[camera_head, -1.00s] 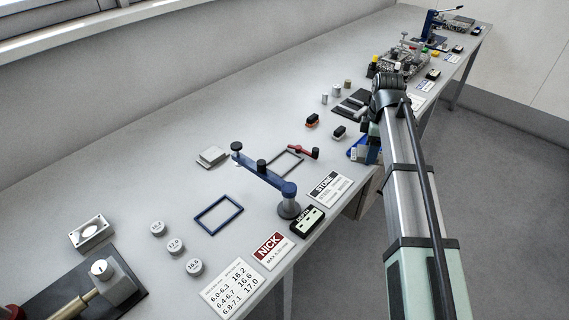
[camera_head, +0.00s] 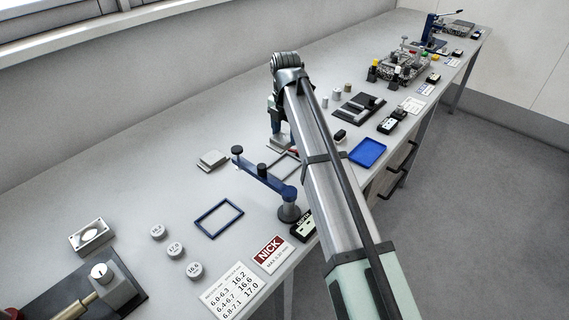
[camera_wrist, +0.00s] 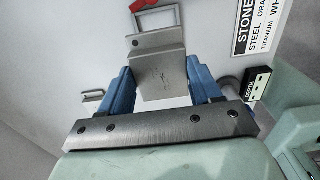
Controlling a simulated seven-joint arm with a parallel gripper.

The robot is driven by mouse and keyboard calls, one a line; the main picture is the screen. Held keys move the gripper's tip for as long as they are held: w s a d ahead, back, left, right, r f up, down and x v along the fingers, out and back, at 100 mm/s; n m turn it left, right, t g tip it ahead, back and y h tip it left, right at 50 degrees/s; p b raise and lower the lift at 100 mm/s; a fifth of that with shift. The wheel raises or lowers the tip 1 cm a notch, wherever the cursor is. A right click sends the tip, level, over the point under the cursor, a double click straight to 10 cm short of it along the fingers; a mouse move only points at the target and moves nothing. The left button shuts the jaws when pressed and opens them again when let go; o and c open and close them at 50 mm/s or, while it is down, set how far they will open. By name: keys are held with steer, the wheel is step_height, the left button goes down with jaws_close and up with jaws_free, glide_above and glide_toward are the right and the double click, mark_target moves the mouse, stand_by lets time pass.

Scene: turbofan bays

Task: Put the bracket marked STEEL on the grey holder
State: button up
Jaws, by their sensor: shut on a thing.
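A grey metal bracket (camera_wrist: 160,75) with a small hole in its narrower upper plate sits between the blue fingers of my gripper (camera_wrist: 163,88) in the wrist view. The fingers are shut on it from both sides. Any marking on its face is too faint to read. In the head view my gripper (camera_head: 281,138) hangs over the middle of the bench, behind the blue arm fixture and right of a low pale grey block (camera_head: 212,159). I cannot tell whether that block is the grey holder.
A blue fixture (camera_head: 265,180) with black knobs stands close in front. A blue rectangular frame (camera_head: 219,217) lies left of it. A red piece (camera_wrist: 143,5) and a frame outline lie near the gripper. An empty blue tray (camera_head: 368,152) is at right. The bench's back left is clear.

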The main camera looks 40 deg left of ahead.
steer(key=shift+f, duration=4.8)
steer(key=shift+f, duration=0.15)
steer(key=o, duration=1.4)
steer(key=shift+o, duration=0.2)
step_height(320, 180, up, 12)
steer(key=shift+r, duration=0.15)
